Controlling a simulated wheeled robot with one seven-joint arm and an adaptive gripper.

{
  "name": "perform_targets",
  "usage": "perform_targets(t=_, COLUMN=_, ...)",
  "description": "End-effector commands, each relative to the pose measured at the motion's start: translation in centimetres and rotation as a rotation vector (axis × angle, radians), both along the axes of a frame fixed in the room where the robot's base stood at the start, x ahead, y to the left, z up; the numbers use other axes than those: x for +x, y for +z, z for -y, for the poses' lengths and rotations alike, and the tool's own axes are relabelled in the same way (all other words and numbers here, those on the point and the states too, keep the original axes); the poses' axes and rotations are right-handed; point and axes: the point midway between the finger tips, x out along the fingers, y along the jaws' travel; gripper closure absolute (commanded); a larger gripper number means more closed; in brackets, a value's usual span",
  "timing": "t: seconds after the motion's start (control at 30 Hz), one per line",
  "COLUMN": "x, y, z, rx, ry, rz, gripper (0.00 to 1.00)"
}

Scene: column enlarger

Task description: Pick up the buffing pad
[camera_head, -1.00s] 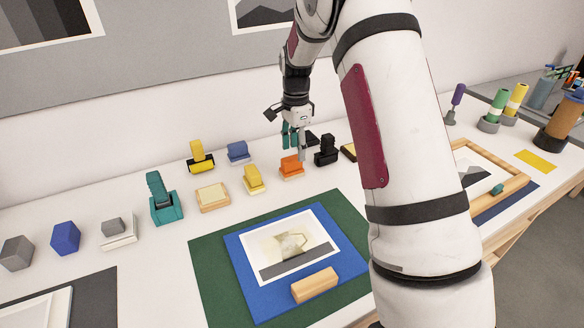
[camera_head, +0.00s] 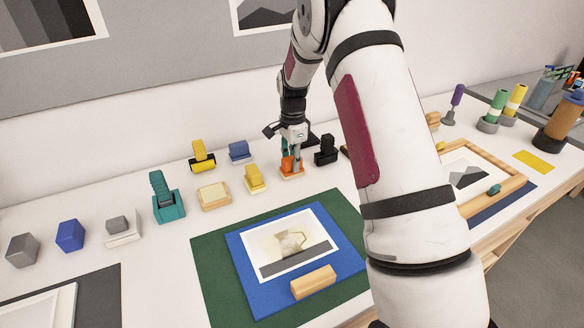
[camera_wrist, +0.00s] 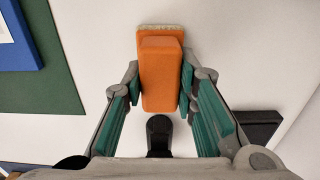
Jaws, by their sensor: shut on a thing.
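The buffing pad (camera_head: 287,163) is an orange block with a pale layer along its base, in the back row on the white table. In the wrist view the orange pad (camera_wrist: 161,75) lies between my teal-lined fingers, touched on both sides. My gripper (camera_head: 291,158) points down over it and is shut on it; its fingertips also show in the wrist view (camera_wrist: 160,84). The pad looks to be at table level; I cannot tell whether it still touches the table.
A black tool (camera_head: 326,152) stands close right of the pad, and a yellow block (camera_head: 255,180) close left. A blue block (camera_head: 239,151) is behind left. In front lie a green mat (camera_head: 214,270) and a blue board (camera_head: 250,288) with a print.

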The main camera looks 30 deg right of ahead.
Motion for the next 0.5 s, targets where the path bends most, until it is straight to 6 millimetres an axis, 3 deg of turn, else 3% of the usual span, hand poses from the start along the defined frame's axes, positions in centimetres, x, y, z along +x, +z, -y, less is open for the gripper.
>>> perform_targets(t=0.27, x=-0.1, y=-0.1, z=0.0, rx=0.001, ry=0.0, rz=-0.003, gripper=1.0)
perform_targets(t=0.5, x=0.0, y=1.5, z=0.0, rx=0.0, ry=0.001, rz=0.0, gripper=1.0)
